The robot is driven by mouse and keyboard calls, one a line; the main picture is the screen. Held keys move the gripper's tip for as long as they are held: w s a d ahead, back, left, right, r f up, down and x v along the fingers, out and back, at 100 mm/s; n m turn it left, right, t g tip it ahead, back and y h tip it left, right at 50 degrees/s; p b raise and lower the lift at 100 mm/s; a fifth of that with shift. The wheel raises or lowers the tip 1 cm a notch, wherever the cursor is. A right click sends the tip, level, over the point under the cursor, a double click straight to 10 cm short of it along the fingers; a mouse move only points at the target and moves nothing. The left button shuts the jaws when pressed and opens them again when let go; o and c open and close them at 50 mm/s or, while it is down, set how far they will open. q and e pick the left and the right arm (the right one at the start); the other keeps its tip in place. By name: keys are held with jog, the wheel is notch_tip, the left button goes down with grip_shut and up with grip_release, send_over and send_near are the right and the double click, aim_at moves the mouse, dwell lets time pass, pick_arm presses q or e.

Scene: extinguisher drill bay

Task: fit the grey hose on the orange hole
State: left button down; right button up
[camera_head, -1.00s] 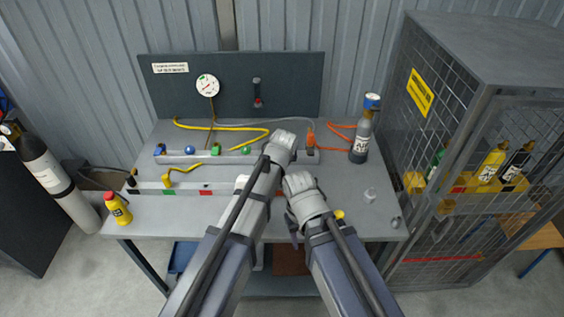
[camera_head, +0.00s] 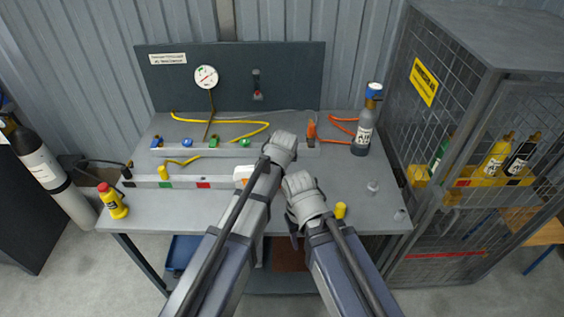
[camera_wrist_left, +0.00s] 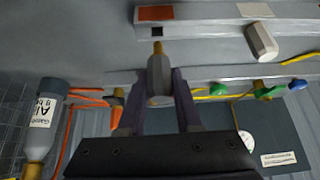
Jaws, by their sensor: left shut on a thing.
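My left gripper (camera_wrist_left: 158,85) is shut on the grey hose's end fitting (camera_wrist_left: 157,72), a grey body with a brass tip. The tip points at the orange hole (camera_wrist_left: 157,31), a dark square opening beside an orange patch (camera_wrist_left: 155,13) on the front rail. The tip looks just short of the hole or at its edge; I cannot tell whether they touch. In the head view my left arm hides the fitting and hole. The thin grey hose (camera_head: 290,111) runs behind the arm at the bench's back.
A white-grey plug (camera_wrist_left: 262,42) stands beside the orange hole, near a pale patch. Orange hose (camera_head: 343,125) and a grey bottle (camera_head: 362,130) are at back right.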

pick_arm(q)
jog(key=shift+f+b, duration=0.5)
jog(key=shift+f, duration=0.1)
dwell(1.3)
jog(key=shift+f+b, duration=1)
jog(key=shift+f+b, duration=0.75)
dwell(0.7)
jog(key=c, duration=0.5)
grip_release()
